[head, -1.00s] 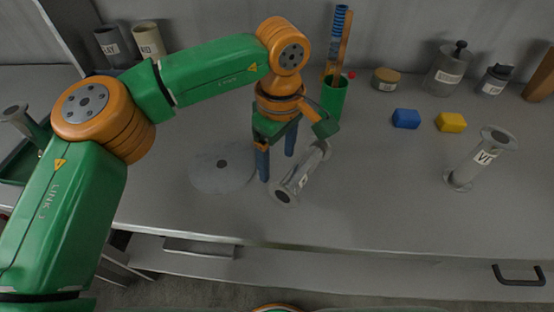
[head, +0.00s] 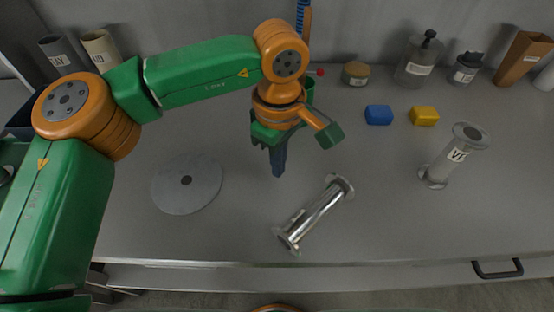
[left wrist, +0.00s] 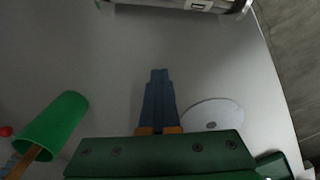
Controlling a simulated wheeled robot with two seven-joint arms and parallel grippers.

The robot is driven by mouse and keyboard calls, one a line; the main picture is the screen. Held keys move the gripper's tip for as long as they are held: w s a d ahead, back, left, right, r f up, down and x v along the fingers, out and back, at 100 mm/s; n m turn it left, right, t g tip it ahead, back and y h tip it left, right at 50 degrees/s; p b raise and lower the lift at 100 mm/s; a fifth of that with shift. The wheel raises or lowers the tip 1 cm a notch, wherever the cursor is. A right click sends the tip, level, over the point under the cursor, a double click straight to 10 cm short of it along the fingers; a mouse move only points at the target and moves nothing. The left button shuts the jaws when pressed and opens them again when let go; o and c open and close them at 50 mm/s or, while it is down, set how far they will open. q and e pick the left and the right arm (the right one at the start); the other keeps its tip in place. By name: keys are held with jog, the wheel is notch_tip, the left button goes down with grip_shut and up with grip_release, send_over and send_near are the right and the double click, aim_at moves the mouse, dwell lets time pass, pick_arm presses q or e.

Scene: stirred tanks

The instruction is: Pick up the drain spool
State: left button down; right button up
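Two flanged metal spools are in the head view. One (head: 315,214) lies on its side near the bench's front edge, shiny; I take it for the drain spool, though its label is not readable. It shows partly at the top of the left wrist view (left wrist: 200,5). The other spool (head: 456,155) stands at the right, with a label starting "VE". My left gripper (head: 278,170) points down over the bench, behind and left of the lying spool and apart from it. Its fingers (left wrist: 158,75) are together with nothing between them. My right gripper is not in view.
A flat grey disc (head: 187,184) lies left of the gripper. A green cup (left wrist: 55,130) stands behind it. Blue (head: 379,115) and yellow (head: 424,116) blocks and several jars are toward the back. Bench around the lying spool is clear.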

pick_arm(q)
jog(key=shift+a, duration=0.15)
jog(key=shift+w+f, duration=0.1)
jog(key=shift+w, duration=0.1)
jog(key=shift+s, duration=0.1)
dwell(0.5)
jog(key=shift+c, duration=1.6)
grip_release()
